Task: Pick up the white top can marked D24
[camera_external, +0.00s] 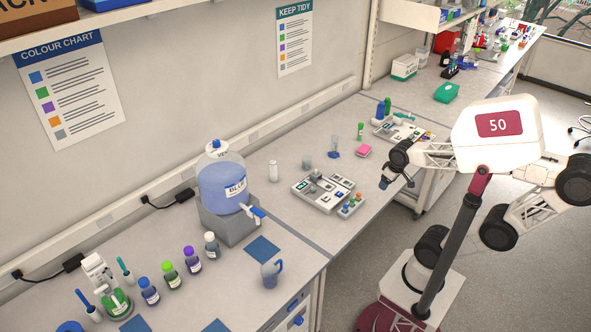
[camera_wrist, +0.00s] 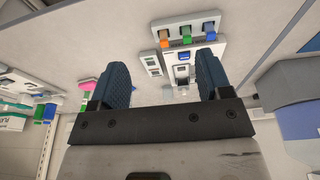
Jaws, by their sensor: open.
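I cannot read the mark D24 on anything. In the external view, a small white can or bottle (camera_external: 273,170) stands upright on the bench behind the white module tray (camera_external: 318,202). A bottle with a white top (camera_external: 211,246) stands near the blue dispenser. I cannot tell which of them, if either, is the D24 can. My gripper (camera_external: 384,183) is right of the tray, above the bench edge. In the wrist view my gripper (camera_wrist: 164,80) is open, with nothing between its fingers. The module tray (camera_wrist: 153,66) shows beyond the fingers.
A small rack (camera_external: 350,208) with orange, green and blue-topped items (camera_wrist: 186,38) adjoins the tray. A blue dispenser (camera_external: 222,185), a blue jug (camera_external: 271,273) and several coloured-top bottles stand at left. A pink block (camera_external: 364,150) lies beyond. Bench between jug and tray is mostly clear.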

